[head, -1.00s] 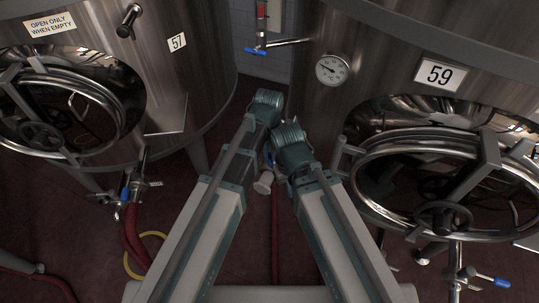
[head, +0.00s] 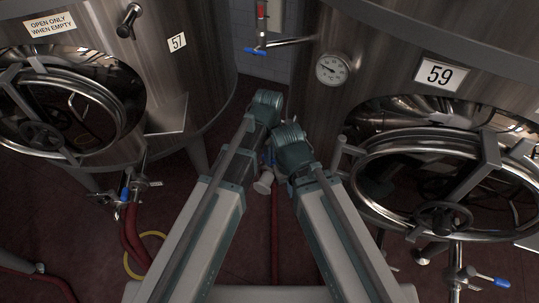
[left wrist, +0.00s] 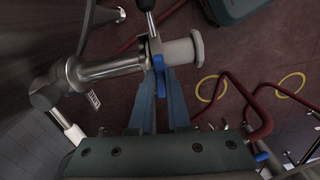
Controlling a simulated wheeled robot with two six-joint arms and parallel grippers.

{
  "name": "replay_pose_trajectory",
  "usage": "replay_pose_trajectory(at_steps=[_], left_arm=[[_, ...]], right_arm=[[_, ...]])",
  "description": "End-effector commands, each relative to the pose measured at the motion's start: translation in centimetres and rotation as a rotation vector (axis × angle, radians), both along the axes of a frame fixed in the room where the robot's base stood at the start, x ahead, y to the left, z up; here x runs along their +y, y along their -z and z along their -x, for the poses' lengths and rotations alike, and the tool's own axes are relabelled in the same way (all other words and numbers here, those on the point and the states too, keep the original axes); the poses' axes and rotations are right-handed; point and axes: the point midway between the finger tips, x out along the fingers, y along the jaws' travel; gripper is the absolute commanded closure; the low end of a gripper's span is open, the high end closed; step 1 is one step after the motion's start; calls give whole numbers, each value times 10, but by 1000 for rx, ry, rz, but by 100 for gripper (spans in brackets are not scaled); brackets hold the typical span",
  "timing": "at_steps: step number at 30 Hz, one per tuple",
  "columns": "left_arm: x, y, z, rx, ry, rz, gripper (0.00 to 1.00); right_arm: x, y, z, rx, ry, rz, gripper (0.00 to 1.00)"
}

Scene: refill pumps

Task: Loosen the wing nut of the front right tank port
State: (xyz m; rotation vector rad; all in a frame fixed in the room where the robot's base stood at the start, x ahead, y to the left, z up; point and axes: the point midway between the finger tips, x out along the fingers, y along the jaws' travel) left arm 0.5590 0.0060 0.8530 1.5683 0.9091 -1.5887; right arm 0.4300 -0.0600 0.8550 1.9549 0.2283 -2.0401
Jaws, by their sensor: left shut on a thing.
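In the left wrist view a steel port pipe (left wrist: 105,66) comes from the left and ends in a clamp and a pale grey round cap (left wrist: 184,52). A blue wing nut (left wrist: 159,63) sits on the clamp beside the cap. My left gripper (left wrist: 161,80) reaches it from below in that picture, and its two fingers are shut on the blue wing nut, one on each side. In the head view the pale cap (head: 264,183) shows between my two arms, and the wing nut is mostly hidden there. My right gripper does not show.
Tank 59 (head: 425,35) stands at right with a round door (head: 370,205). Tank 57 (head: 205,70) stands at left. Red hoses (left wrist: 268,112) and yellow rings (left wrist: 292,82) lie on the red floor. A dark handle (left wrist: 147,8) stands close to the clamp.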

Motion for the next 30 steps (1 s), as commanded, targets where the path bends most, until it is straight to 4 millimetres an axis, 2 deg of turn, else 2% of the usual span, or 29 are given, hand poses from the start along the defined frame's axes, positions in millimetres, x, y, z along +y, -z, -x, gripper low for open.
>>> replay_pose_trajectory(at_steps=[9,26,27,30], left_arm=[[0,0,0,0,-112,0,100],[0,0,0,1,-137,0,100],[0,0,0,1,-136,0,80],[0,0,0,1,-136,0,62]], right_arm=[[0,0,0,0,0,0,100],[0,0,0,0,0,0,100],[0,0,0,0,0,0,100],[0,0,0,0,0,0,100]])
